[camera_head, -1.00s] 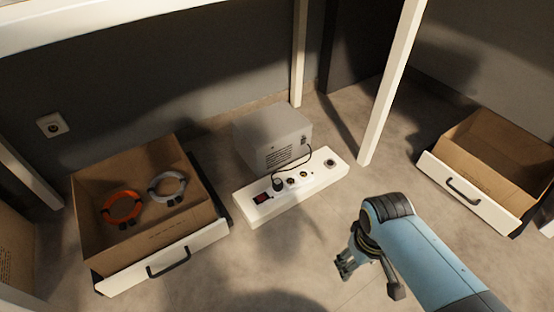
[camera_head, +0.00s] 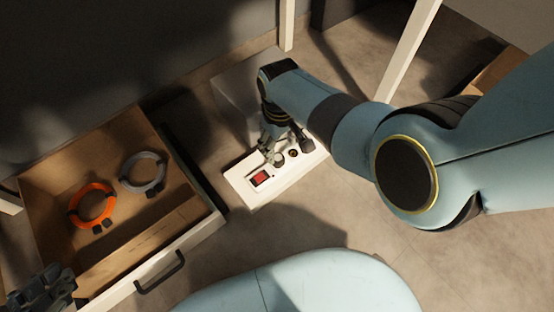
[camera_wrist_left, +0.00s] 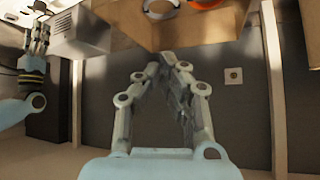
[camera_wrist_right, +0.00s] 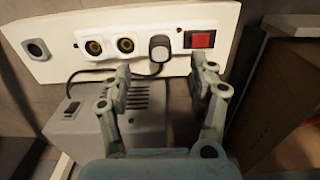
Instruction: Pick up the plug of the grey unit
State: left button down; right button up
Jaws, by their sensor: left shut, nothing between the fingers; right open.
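The plug (camera_wrist_right: 160,46) of the grey unit is dark with a pale end and sits in the white power strip (camera_wrist_right: 225,15), beside the red switch (camera_wrist_right: 200,40). Its black cable (camera_wrist_right: 135,76) runs to the grey unit (camera_wrist_right: 105,135). My right gripper (camera_wrist_right: 165,76) is open and empty, its fingers either side of the plug in the right wrist view but apparently short of it. In the head view, my right gripper (camera_head: 280,152) is over the strip (camera_head: 240,180) and hides most of the plug. My left gripper (camera_head: 42,288) is shut and empty at the lower left.
An open carton drawer (camera_head: 195,232) with an orange ring (camera_head: 92,205) and a grey ring (camera_head: 143,171) is left of the strip. A white table leg (camera_head: 408,55) stands behind my right arm. Floor in front of the strip (camera_head: 240,230) is clear.

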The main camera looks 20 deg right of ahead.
aim_at(279, 158)
jog(key=shift+s+f+b, duration=0.1)
jog(key=shift+f+b, duration=0.35)
jog(key=shift+f, duration=0.8)
jog(key=shift+f+b, duration=0.15)
jog(key=shift+b, duration=0.2)
notch_tip(279, 158, down, 3)
jog(key=shift+r+b, duration=0.15)
jog(key=shift+b, duration=1.1)
notch_tip(279, 158, down, 2)
jog(key=shift+f+b, duration=0.1)
jog(key=shift+b, duration=0.8)
pick_arm(q)
jog(key=w+d+r+m+t+h, duration=0.1)
jog(key=w+r+t+h, duration=0.1)
jog(key=w+r+t, duration=0.2)
jog(key=w+d+r+m+t+h, duration=0.2)
jog(key=w+r+t, duration=0.3)
jog(key=r+t, duration=0.5)
notch_tip(279, 158, up, 8)
jog(key=shift+w+r+t, duration=0.2)
jog(key=shift+w+t, duration=0.1)
jog(key=shift+d, duration=0.1)
pick_arm(e)
grip_shut()
